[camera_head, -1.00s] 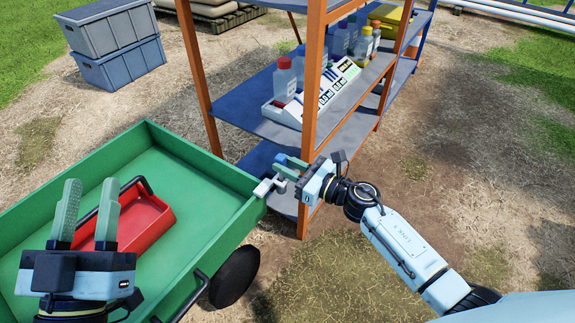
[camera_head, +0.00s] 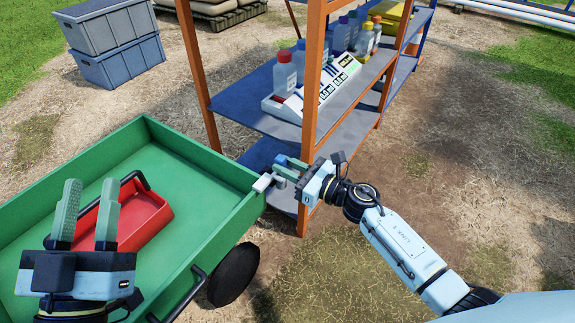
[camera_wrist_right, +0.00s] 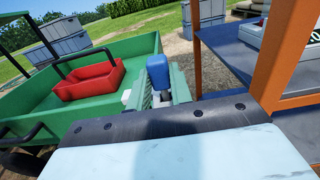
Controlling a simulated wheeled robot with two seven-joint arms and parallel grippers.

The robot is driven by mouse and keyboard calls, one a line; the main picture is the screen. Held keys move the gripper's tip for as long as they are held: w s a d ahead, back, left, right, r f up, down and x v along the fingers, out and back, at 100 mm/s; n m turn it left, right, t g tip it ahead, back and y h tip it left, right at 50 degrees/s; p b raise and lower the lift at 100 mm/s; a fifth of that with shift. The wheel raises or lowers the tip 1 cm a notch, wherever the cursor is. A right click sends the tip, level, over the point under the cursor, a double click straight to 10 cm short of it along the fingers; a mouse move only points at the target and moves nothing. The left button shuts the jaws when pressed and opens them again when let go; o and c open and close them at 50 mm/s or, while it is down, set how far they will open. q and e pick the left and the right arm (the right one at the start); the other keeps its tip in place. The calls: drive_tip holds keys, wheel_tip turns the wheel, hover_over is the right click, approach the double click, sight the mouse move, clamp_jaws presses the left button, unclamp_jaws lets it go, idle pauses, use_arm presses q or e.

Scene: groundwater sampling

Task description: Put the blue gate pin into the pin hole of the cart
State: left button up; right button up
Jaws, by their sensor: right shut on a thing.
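The green cart (camera_head: 195,225) stands at the left in the head view, with a small pale grey bracket (camera_head: 263,182) at its right corner. My right gripper (camera_head: 284,168) is beside that bracket, shut on the blue gate pin (camera_head: 281,160). In the right wrist view the pin's rounded blue head (camera_wrist_right: 158,72) stands between the green fingers, with a grey part below it. The pin hole is hidden, and I cannot tell whether the pin's lower end is in it. My left gripper (camera_head: 90,186) is open and empty above the cart bed.
A red tray (camera_head: 143,217) lies in the cart. The orange-posted shelf rack (camera_head: 312,120) stands right behind my right gripper, holding bottles and a white instrument (camera_head: 292,108). Grey crates (camera_head: 120,65) are stacked at the back left. Open ground lies at the right.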

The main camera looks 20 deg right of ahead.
drive_tip(key=shift+f, duration=0.9)
drive_tip(key=o, duration=1)
drive_tip(key=shift+c, duration=0.2)
drive_tip(key=p+v, duration=0.2)
drive_tip(key=v, duration=1.1)
drive_tip(key=shift+s+d, duration=0.15)
